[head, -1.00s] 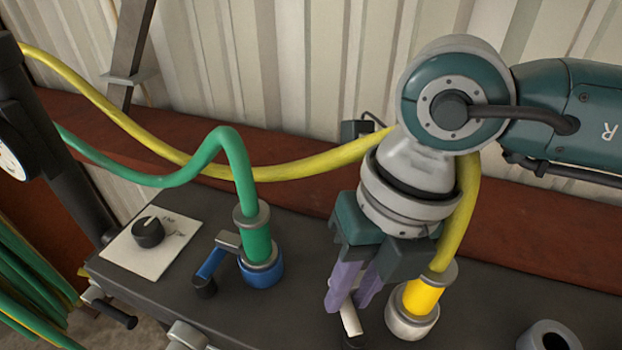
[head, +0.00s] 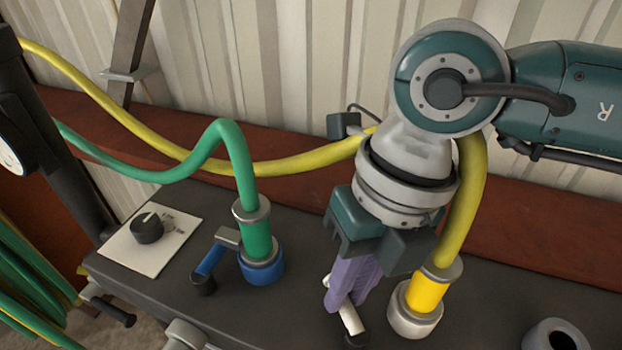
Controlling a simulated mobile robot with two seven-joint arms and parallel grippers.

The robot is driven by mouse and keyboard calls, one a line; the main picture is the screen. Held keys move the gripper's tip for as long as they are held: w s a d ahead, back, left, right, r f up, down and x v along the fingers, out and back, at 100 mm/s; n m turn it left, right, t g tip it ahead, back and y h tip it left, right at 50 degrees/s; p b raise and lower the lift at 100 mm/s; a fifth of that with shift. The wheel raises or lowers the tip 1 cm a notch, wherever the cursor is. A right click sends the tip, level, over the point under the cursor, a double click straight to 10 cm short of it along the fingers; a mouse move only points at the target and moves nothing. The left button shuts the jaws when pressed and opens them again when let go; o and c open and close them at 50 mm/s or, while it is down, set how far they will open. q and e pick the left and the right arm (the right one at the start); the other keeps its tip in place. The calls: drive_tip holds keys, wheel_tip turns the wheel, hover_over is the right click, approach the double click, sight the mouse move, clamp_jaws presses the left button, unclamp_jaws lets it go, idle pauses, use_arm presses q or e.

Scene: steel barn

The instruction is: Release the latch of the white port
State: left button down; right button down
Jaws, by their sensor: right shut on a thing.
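The white port (head: 414,323) sits on the dark bench top, with the yellow hose's plug (head: 427,291) standing in it. Its white latch lever (head: 350,318) with a dark end knob lies to the left of the port. My right gripper (head: 345,300) points down at the lever, its purple fingers close together and shut on it. The fingers and wrist hide the lever's upper part and its joint with the port. My left gripper is not in view.
A blue port (head: 262,270) with a blue lever (head: 210,262) holds the green hose (head: 240,170). A dial on a white plate (head: 150,240) is at left. An empty grey port (head: 550,338) is at lower right. The yellow hose (head: 468,200) passes behind my right wrist.

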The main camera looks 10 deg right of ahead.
drive_tip(key=n+b, duration=0.1)
drive_tip(key=a+n+b, duration=0.1)
drive_tip(key=n, duration=0.1)
drive_tip(key=n+g+b, duration=0.1)
drive_tip(key=n+b, duration=0.1)
drive_tip(key=shift+s+a+f, duration=0.1)
drive_tip(key=shift+a+f, duration=0.1)
drive_tip(key=shift+a, duration=0.1)
drive_tip(key=n, duration=0.1)
drive_tip(key=n+b, duration=0.2)
drive_tip(key=shift+s+a+h, duration=0.3)
drive_tip(key=shift+a, duration=0.1)
drive_tip(key=shift+s+a+r+n+g+b, duration=0.1)
drive_tip(key=shift+n+g+b, duration=0.05)
drive_tip(key=shift+n+b, duration=0.3)
drive_tip(key=shift+s+a+r+n+g+b, duration=0.1)
drive_tip(key=shift+n+g+b, duration=0.05)
drive_tip(key=shift+n+b, duration=0.25)
drive_tip(key=shift+n, duration=0.25)
drive_tip(key=c, duration=0.8)
unclamp_jaws()
drive_tip(key=v, duration=1)
drive_tip(key=shift+a, duration=0.15)
drive_tip(key=shift+s, duration=0.1)
